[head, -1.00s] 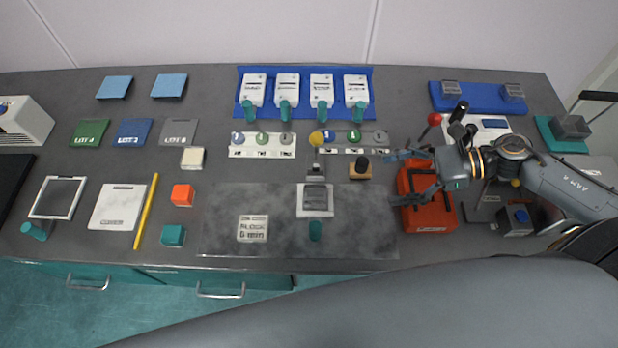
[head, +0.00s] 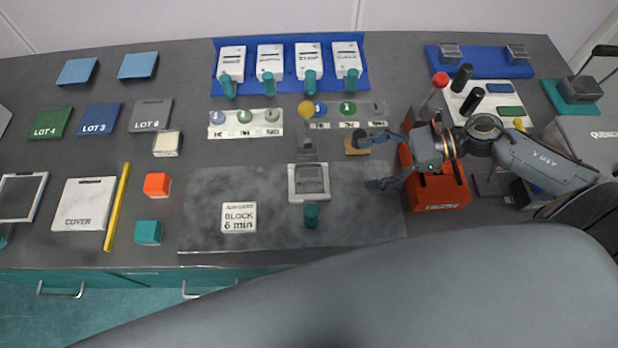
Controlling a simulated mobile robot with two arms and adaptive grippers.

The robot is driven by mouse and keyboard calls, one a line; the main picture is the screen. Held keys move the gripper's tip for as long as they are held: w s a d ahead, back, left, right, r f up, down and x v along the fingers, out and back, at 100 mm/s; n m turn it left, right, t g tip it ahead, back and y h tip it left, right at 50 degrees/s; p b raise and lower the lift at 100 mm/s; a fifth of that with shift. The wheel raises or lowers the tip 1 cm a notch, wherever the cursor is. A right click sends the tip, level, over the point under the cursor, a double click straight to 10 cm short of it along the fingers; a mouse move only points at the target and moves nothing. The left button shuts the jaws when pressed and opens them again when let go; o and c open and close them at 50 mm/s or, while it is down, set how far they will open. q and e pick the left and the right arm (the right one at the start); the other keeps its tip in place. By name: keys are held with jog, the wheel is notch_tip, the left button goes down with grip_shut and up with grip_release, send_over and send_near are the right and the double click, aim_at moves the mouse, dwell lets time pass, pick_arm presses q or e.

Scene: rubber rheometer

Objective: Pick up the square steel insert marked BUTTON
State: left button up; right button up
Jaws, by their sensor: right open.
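Two small square grey steel blocks lie on the blue board at the back right, one at its left (head: 450,52) and one at its right (head: 517,53). Their markings are too small to read, so I cannot tell which says BUTTON. My right gripper (head: 370,162) is open and empty, its fingers spread and pointing left. My left gripper is not in view.
A blue rack (head: 290,87) holds several white plates with teal handles. A mould plate (head: 309,182) with a teal handle lies on the grey mat (head: 345,225) left of my gripper. Black and red-knobbed levers (head: 440,80) stand between my right arm and the blue board.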

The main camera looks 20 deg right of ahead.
jog(key=p, duration=0.1)
send_near(310, 176)
jog(key=x, duration=0.3)
jog(key=shift+w+d+f, duration=0.1)
jog(key=shift+w+f, duration=0.05)
jog(key=shift+f, duration=0.1)
jog(key=shift+a+p, duration=0.3)
jog(key=shift+p, duration=0.2)
jog(key=p+x, duration=0.2)
jog(key=x, duration=0.2)
jog(key=shift+a+r, duration=0.1)
jog(key=shift+a, duration=0.35)
jog(key=shift+d+f, duration=0.1)
jog(key=shift+f, duration=0.1)
jog(key=shift+c, duration=1.1)
jog(key=c, duration=1.3)
jog(key=shift+r+p, duration=0.15)
jog(key=shift+p, duration=0.15)
